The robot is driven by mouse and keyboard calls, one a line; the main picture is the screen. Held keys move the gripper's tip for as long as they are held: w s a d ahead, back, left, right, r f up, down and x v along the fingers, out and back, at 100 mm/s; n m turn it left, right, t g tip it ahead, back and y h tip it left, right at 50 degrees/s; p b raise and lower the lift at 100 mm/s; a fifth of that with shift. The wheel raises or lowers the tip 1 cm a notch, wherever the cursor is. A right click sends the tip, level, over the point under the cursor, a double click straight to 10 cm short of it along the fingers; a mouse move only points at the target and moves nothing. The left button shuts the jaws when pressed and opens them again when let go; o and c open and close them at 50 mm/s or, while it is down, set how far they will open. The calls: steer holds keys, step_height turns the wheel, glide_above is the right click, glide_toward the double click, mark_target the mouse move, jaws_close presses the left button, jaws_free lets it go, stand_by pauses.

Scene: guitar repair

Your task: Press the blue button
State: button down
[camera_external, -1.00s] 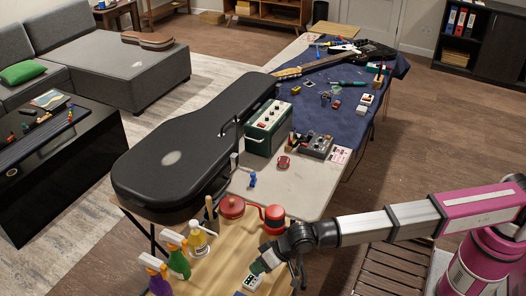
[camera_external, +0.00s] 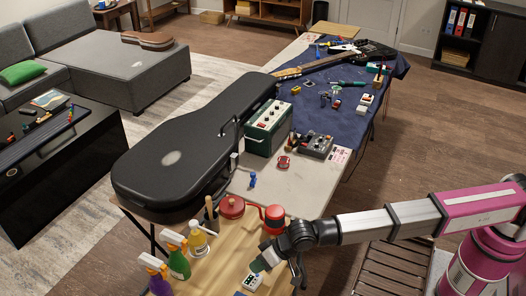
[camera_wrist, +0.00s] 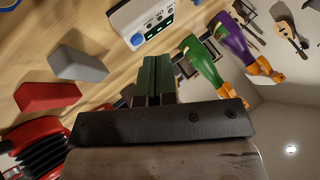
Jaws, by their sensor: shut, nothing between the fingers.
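The box also shows at the bottom of the external view (camera_external: 252,282). My gripper (camera_wrist: 154,70) is shut and empty, its green fingertips pressed together. In the wrist view the fingertips point toward the box and appear apart from the button, just below and right of it. In the external view my gripper (camera_external: 258,266) is just above the box; the exact gap cannot be told.
Grey (camera_wrist: 76,65) and red (camera_wrist: 47,96) blocks lie on the wood in the wrist view.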

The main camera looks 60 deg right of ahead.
steer(key=shift+r, duration=3)
